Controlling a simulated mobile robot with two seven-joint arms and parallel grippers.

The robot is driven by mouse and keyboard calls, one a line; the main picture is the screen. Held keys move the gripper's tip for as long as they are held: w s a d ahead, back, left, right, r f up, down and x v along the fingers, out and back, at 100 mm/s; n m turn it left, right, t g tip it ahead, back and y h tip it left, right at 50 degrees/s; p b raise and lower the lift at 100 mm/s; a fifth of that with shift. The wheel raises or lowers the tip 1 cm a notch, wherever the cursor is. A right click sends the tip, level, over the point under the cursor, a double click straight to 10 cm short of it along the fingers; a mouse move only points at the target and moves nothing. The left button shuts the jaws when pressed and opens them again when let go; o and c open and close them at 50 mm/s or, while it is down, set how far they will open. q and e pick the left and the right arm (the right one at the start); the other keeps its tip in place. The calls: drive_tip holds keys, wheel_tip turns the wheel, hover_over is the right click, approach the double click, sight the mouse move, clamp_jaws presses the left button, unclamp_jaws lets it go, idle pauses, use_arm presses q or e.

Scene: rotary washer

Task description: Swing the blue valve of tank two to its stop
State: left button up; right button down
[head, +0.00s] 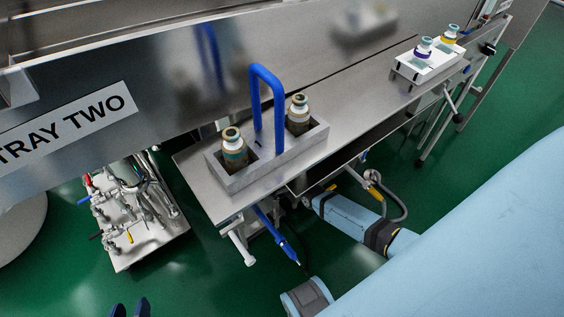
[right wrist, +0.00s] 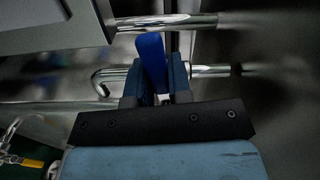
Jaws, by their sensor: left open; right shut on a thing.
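In the right wrist view a blue valve handle (right wrist: 152,60) stands between the two fingers of my right gripper (right wrist: 154,82), which is shut on it. The valve body behind it is hidden. In the head view my right gripper is hidden under the bench edge. A slim blue lever (head: 279,236) slants down below the bench; I cannot tell if it is the handle I hold. My left gripper (head: 130,308) shows only two dark blue fingertips at the bottom edge, apart and empty, far from the valve.
A steel bench (head: 352,91) carries a grey carrier (head: 222,176) with a blue hoop and two bottles. A white rack (head: 419,74) with bottles stands farther right. A cart (head: 160,226) with piping and coloured levers stands left. Metal bars (right wrist: 200,71) lie close around my right gripper.

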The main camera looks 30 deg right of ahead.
drive_tip(key=shift+r+m, duration=0.2)
drive_tip(key=shift+m, duration=0.5)
drive_tip(key=c, duration=1)
unclamp_jaws()
drive_tip(key=shift+c, duration=0.2)
drive_tip(key=shift+s, duration=0.1)
use_arm(q)
drive_tip(key=shift+a+r+p, duration=0.1)
drive_tip(key=shift+a+p, duration=0.1)
drive_tip(key=shift+p, duration=0.85)
use_arm(e)
drive_tip(key=s+d, duration=0.1)
drive_tip(key=s, duration=1.2)
drive_tip(key=shift+s, duration=0.35)
